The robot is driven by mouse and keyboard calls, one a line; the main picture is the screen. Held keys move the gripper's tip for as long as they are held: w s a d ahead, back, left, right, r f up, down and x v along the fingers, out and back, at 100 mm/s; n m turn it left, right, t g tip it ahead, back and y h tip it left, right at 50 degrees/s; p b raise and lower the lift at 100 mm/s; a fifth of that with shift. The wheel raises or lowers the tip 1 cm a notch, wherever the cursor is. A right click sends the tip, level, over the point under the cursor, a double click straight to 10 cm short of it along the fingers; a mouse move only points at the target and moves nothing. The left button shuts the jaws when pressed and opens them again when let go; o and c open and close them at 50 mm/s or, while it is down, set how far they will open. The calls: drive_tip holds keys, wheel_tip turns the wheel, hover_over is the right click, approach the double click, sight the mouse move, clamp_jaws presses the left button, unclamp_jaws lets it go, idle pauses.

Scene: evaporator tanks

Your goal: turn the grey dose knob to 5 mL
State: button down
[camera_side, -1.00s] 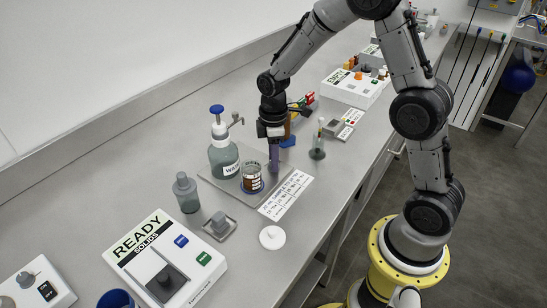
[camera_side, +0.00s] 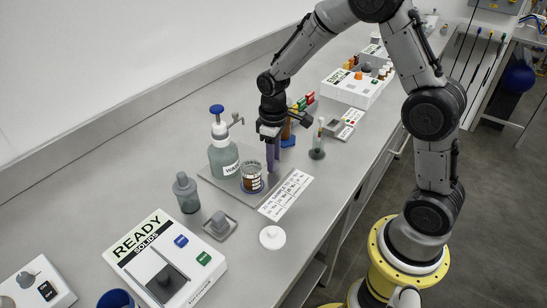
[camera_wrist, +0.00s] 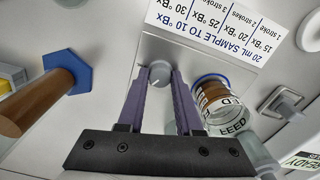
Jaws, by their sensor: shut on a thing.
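The small round grey dose knob (camera_wrist: 159,72) sits between the purple fingertips of my gripper (camera_wrist: 159,80) in the wrist view, at the edge of the grey plate (camera_wrist: 205,65). My gripper is shut on it. In the side view my gripper (camera_side: 272,165) points straight down at the plate's right end, and the fingers hide the knob there. No dose marks or pointer on the knob can be made out, so its setting cannot be read. A pump bottle (camera_side: 223,160) with a blue top and a WATER label stands on the plate.
A FEED beaker (camera_side: 252,180) of brown liquid stands close by my fingers. A brown column on a blue hexagonal base (camera_wrist: 75,72) is on the other side. A printed card (camera_side: 286,195) lies in front. A READY SOLIDS box (camera_side: 165,260) is farther left.

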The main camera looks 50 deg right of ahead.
drive_tip(key=m, duration=0.6)
drive_tip(key=shift+m, duration=0.3)
drive_tip(key=m, duration=0.5)
drive_tip(key=shift+r, duration=0.1)
idle(0.3)
drive_tip(key=c, duration=0.6)
unclamp_jaws()
wheel_tip(320, 180, up, 14)
drive_tip(key=shift+f, duration=0.1)
